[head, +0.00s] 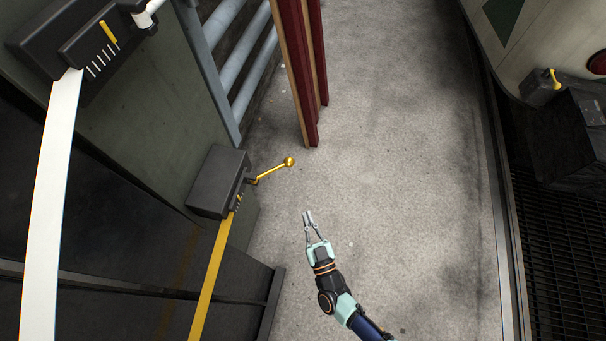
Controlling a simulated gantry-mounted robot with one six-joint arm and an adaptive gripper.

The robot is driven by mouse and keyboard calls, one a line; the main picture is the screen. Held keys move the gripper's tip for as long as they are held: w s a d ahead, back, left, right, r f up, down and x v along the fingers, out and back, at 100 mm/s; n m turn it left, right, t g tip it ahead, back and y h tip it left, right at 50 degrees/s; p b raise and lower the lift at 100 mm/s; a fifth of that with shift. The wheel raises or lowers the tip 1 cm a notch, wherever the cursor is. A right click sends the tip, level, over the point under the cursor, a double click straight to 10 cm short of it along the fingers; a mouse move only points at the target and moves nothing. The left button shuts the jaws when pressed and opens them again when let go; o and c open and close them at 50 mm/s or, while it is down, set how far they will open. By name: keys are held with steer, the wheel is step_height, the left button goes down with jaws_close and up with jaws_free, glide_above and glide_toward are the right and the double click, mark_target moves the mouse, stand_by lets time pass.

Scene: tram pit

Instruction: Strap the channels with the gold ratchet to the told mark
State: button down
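The gold ratchet is a black box (219,182) on the cabinet edge, left of centre in the head view. Its gold lever (274,170) ends in a round knob and sticks out to the right. A gold strap (211,282) runs down from the box. Small marks beside the strap are too small to read. My gripper (309,217) is open and empty over the grey floor, below and right of the lever's knob and apart from it. The channels are not clearly identifiable; dark ribbed panels (95,285) lie behind the straps.
A second black ratchet box (85,40) with a white strap (48,215), white tick marks and a gold pointer is at upper left. Red boards (300,70) and grey pipes (240,60) stand behind. A vehicle side (540,40) and a grating (560,255) are right. The middle floor is clear.

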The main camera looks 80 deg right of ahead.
steer(key=b+x, duration=0.3)
steer(key=x, duration=1.1)
steer(key=shift+w+d+f+b, duration=0.1)
steer(key=shift+w+b, duration=0.1)
steer(key=shift+b, duration=0.4)
